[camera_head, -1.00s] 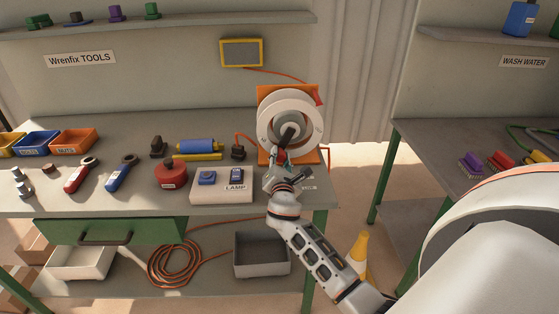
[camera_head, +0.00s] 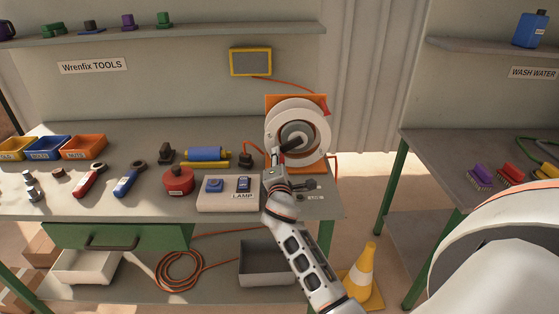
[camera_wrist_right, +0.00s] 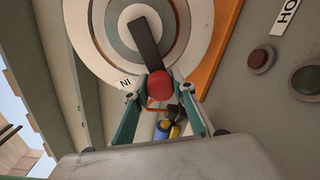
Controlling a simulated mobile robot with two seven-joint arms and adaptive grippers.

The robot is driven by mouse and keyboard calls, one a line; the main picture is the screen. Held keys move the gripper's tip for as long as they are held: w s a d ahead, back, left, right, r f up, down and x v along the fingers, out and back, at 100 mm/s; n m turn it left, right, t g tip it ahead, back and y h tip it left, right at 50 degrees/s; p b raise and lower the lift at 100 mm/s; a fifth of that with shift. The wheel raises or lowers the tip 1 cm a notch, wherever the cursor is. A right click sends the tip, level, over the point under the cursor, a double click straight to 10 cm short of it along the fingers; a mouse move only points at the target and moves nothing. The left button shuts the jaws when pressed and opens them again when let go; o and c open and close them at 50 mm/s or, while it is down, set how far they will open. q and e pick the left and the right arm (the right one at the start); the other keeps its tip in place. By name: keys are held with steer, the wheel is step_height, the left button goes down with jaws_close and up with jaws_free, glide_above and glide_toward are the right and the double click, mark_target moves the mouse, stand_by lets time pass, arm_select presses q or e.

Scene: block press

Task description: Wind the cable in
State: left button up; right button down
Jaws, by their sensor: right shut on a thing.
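The cable reel (camera_head: 318,132) has a white drum with a grey hub and stands on an orange plate at the right end of the bench. Its dark crank (camera_wrist_right: 146,42) ends in a red knob (camera_wrist_right: 160,86). My right gripper (camera_wrist_right: 161,92) is shut on this knob, one finger on each side. In the head view my right gripper (camera_head: 279,159) is at the lower left of the reel's hub, and the knob is mostly hidden there. An "IN" label (camera_wrist_right: 126,82) shows on the reel. The orange cable (camera_head: 180,271) lies coiled on the lower shelf. My left gripper is out of view.
A grey bin (camera_head: 262,262) is on the lower shelf. A yellow-and-white cone (camera_head: 364,272) stands on the floor to the right.

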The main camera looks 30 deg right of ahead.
steer(key=shift+r, duration=0.1)
steer(key=c, duration=1.7)
jaws_free()
steer(key=v, duration=1.2)
